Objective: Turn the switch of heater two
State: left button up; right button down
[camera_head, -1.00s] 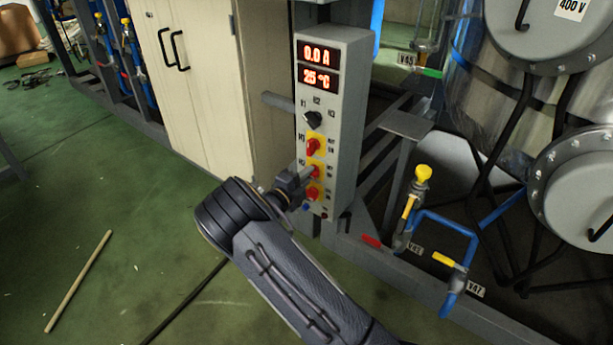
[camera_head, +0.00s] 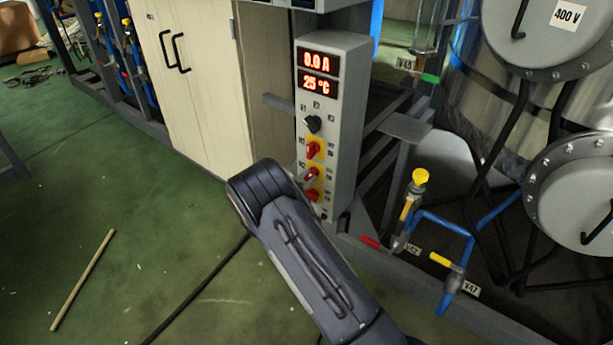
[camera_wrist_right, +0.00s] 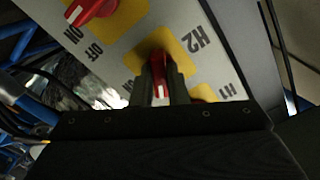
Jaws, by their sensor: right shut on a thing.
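The grey control box (camera_head: 345,130) stands in the middle of the head view. Its display reads 0.0 A and 25 °C. Below a black knob (camera_head: 313,123) are red switches on yellow plates. The heater two switch (camera_wrist_right: 158,59), beside the label H2, is between the fingertips of my right gripper (camera_wrist_right: 162,80) in the right wrist view. The gripper is shut on it. In the head view my right wrist hides most of the gripper and part of the switch's surroundings. My left gripper is not in view.
The H1 switch (camera_head: 314,149) is just above, and another red switch (camera_head: 312,195) is just below. A cream cabinet (camera_head: 200,90) stands at the left. Blue pipes with a yellow-handled valve (camera_head: 420,177) are at the right.

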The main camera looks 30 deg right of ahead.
jog(key=n+p, duration=0.1)
jog(key=n, duration=0.2)
jog(key=shift+n, duration=0.3)
jog(key=shift+n+p, duration=0.55)
jog(key=shift+n, duration=0.95)
jog(key=c, duration=1.4)
grip_release()
jog(key=shift+c, duration=0.2)
jog(key=p+v, duration=0.1)
jog(key=v, duration=0.7)
jog(key=shift+d, duration=0.1)
